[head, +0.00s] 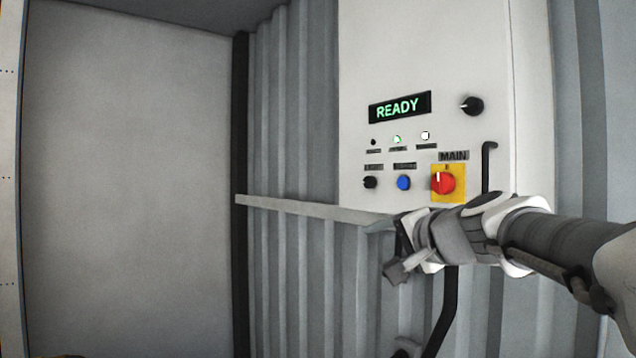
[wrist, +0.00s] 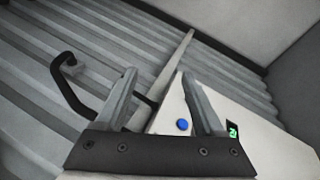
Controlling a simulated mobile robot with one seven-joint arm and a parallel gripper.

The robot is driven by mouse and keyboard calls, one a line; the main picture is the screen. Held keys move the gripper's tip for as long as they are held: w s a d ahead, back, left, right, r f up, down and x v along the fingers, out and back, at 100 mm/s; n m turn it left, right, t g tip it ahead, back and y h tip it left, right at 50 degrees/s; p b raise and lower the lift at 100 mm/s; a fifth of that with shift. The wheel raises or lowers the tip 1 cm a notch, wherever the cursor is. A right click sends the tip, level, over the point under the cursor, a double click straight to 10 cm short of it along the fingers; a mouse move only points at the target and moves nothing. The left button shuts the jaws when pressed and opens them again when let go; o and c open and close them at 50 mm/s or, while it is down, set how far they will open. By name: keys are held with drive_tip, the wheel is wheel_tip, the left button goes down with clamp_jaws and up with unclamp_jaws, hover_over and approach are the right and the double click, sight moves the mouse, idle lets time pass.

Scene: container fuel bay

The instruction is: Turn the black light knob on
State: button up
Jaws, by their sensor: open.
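The black light knob (head: 370,183) sits at the lower left of the white control box, under a small label, left of a blue button (head: 403,183). My gripper (head: 400,252) is below the box's lower edge, below and slightly right of the knob and apart from it. In the wrist view my gripper (wrist: 163,88) has its two fingers apart with nothing held between them. The blue button (wrist: 182,125) shows between the fingers there. I cannot make out the light knob in the wrist view.
The control box (head: 420,60) carries a READY display (head: 400,107), another black knob (head: 472,106) and a red main switch (head: 444,183) on a yellow plate. A pale rail (head: 300,208) runs along the corrugated wall. A black bent pipe (head: 487,165) stands near my arm.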

drive_tip(key=w+d+r+m+t+h+p, duration=0.15)
drive_tip(key=w+d+r+m+t, duration=0.3)
drive_tip(key=w+d+r, duration=0.45)
drive_tip(key=m+p, duration=0.1)
drive_tip(key=p, duration=0.6)
approach(372, 183)
drive_tip(key=shift+g, duration=0.45)
drive_tip(key=w, duration=0.2)
drive_tip(key=w+a, duration=0.1)
drive_tip(key=w, duration=0.2)
drive_tip(key=w+r, duration=0.1)
drive_tip(key=w, duration=0.1)
drive_tip(key=shift+w+a, duration=0.2)
drive_tip(key=shift+w, duration=0.15)
drive_tip(key=shift+w+a, duration=0.15)
drive_tip(key=shift+w, duration=0.55)
drive_tip(key=shift+f, duration=0.1)
clamp_jaws()
